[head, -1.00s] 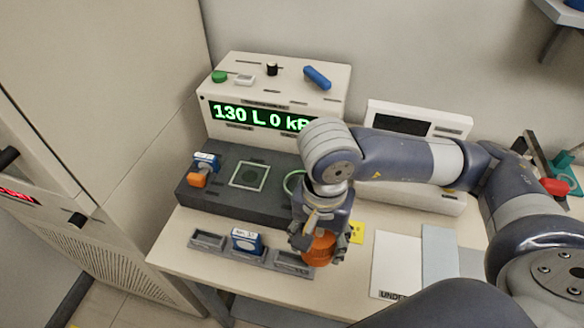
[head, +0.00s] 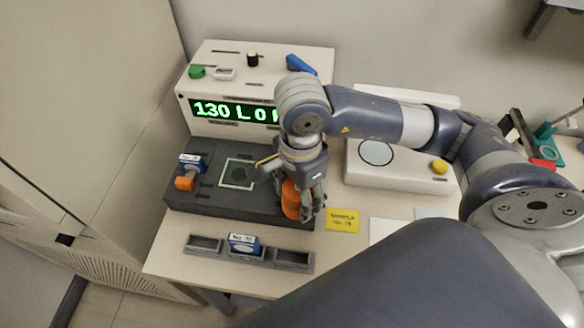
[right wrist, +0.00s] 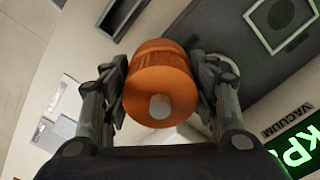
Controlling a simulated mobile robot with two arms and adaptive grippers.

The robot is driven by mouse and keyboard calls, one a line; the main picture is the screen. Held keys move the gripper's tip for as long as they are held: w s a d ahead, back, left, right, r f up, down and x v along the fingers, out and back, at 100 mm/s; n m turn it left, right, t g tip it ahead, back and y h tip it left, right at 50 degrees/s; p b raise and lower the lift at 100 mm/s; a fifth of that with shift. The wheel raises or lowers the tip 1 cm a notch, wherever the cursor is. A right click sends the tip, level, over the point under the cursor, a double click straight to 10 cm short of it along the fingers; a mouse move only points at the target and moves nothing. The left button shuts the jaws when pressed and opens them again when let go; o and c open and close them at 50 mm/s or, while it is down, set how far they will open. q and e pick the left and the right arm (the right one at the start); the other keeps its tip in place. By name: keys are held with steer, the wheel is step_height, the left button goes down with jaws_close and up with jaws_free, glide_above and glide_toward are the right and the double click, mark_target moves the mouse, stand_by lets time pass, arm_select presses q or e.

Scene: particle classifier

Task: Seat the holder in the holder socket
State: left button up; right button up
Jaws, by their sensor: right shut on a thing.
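My right gripper (head: 300,205) is shut on an orange cylindrical holder (head: 290,200), which hangs over the right front part of the dark grey block (head: 210,200). In the right wrist view the orange holder (right wrist: 162,85) sits between both fingers (right wrist: 162,92), with a pale round spot on its near face. Part of a pale ring (right wrist: 225,68), possibly the holder socket, shows behind the holder on the dark block. In the head view my gripper hides that area. I cannot tell whether the holder touches the block. My left gripper is not in view.
A three-slot grey tray (head: 205,244) with a blue-white box (head: 243,242) lies in front. The display unit (head: 185,95) stands behind; a yellow note (head: 343,219) lies right.

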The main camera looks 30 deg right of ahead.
steer(key=w+d, duration=0.1)
steer(key=w, duration=0.1)
steer(key=w+d+p, duration=0.1)
steer(key=w, duration=0.2)
steer(key=w+d+p, duration=0.1)
steer(key=w, duration=0.2)
steer(key=shift+w+d+f, duration=0.1)
steer(key=shift+w+f, duration=0.1)
steer(key=shift+f, duration=0.1)
steer(key=shift+f+p, duration=0.8)
steer(key=shift+f, duration=0.95)
steer(key=shift+f, duration=0.1)
steer(key=shift+f, duration=0.1)
steer(key=o, duration=1.6)
